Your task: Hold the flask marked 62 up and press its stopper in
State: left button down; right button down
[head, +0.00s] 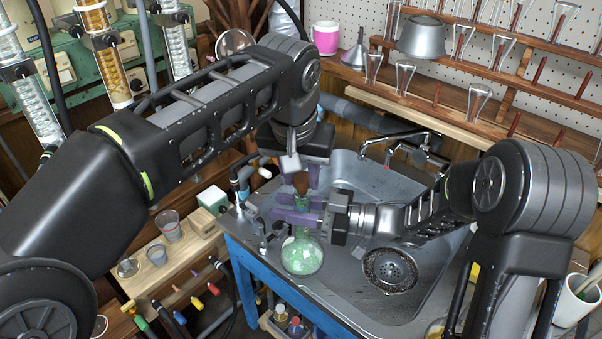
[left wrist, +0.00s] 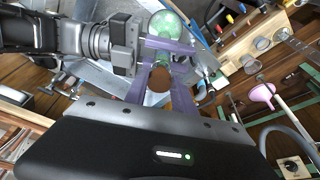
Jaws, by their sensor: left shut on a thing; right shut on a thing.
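A round flask (head: 302,257) with green contents hangs upright near the sink's left front corner. It also shows in the left wrist view (left wrist: 170,28). No number is readable on it. My right gripper (head: 299,211) comes in from the right, its purple fingers shut on the flask's neck. A brown stopper (head: 301,183) is at the top of the neck; its round top shows in the left wrist view (left wrist: 159,79). My left gripper (head: 301,172) is above the neck, pointing down, shut on the stopper. How deep the stopper sits is hidden by the fingers.
A steel sink (head: 345,165) with a drain strainer (head: 390,270) and a tap (head: 405,140) lies right of the flask. A wooden shelf (head: 187,258) with beakers is to the left.

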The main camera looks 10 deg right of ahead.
pick_arm(q)
jog(key=shift+f, duration=0.75)
dwell(1.2)
jog(key=c, duration=1)
grip_release()
jog(key=shift+o, duration=0.2)
jog(key=shift+r, duration=0.15)
jog(key=v, duration=0.7)
jog(key=shift+r, duration=0.1)
